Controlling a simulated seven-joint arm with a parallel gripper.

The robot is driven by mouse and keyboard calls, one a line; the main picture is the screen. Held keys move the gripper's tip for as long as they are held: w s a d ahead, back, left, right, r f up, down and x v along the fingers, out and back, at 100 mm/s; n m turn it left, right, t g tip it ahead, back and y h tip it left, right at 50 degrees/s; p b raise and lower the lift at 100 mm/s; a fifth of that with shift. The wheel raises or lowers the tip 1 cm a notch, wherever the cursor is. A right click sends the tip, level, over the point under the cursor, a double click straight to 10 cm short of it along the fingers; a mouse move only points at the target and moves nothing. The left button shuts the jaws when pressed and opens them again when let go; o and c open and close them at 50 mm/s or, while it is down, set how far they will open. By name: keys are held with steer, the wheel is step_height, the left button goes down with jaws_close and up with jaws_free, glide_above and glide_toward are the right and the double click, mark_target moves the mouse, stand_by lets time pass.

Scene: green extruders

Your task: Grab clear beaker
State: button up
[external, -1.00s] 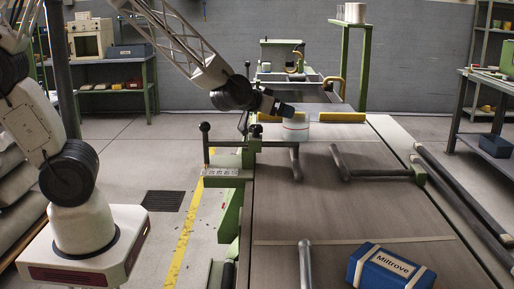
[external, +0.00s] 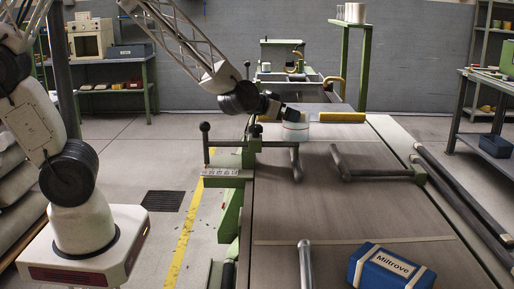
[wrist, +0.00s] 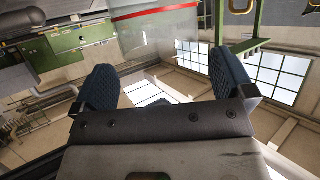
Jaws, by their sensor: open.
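The clear beaker (external: 296,131) stands on the far part of the long grey-brown table, with a red band near its top. Contact with the beaker cannot be told.
A yellow bar (external: 342,117) lies just right of the beaker. Dark handle bars (external: 355,171) stand nearer on the table. A blue Miltrove box (external: 391,270) lies at the front.

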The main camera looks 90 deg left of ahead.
steer(key=shift+x, duration=2.6)
steer(key=c, duration=0.6)
